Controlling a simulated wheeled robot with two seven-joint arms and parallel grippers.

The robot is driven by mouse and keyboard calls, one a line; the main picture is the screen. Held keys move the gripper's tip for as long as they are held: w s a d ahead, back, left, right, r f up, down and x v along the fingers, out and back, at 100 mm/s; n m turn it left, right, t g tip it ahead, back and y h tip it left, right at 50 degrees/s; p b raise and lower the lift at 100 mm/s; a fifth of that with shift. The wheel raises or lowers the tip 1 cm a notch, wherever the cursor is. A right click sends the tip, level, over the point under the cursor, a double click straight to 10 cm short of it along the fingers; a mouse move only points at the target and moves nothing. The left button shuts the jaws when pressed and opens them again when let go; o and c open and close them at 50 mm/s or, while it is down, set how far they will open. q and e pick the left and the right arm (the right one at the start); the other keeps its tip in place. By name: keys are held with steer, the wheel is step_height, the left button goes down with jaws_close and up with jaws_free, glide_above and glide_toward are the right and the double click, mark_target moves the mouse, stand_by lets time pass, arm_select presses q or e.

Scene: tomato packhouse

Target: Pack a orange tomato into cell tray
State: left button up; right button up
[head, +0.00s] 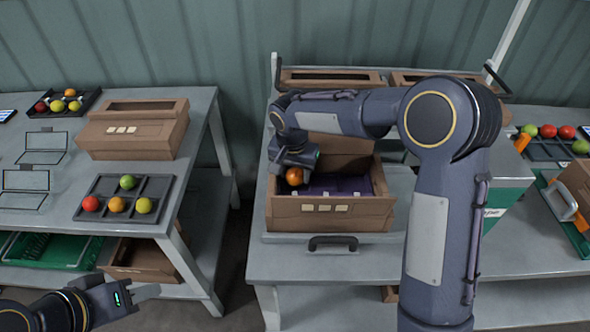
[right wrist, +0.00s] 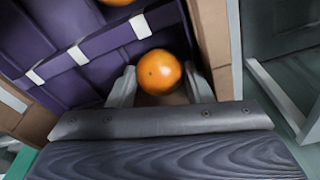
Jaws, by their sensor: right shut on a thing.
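My right gripper (head: 293,168) is inside the left part of an open brown carton (head: 345,220), shut on an orange tomato (head: 294,176). In the right wrist view the held orange tomato (right wrist: 160,72) sits between the two fingers. The dark purple cell tray (head: 342,186) lies in the carton; its white-marked dividers show in the right wrist view (right wrist: 85,85). Whether the held tomato touches the tray is hidden. My left gripper (head: 140,292) is low at the left; its jaw opening is unclear.
A dark tray (head: 158,191) with red, orange, yellow and green tomatoes lies on the left table, near a closed brown box (head: 135,135). Another tomato tray (head: 540,148) is at the right. The carton's walls stand close around my right gripper.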

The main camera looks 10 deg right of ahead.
steer(key=shift+f, duration=0.35)
stand_by(0.6)
steer(key=o, duration=0.8)
steer(key=c, duration=0.3)
steer(key=shift+r, duration=0.1)
steer(key=shift+r+p, duration=1.9)
steer(key=shift+r, duration=1.05)
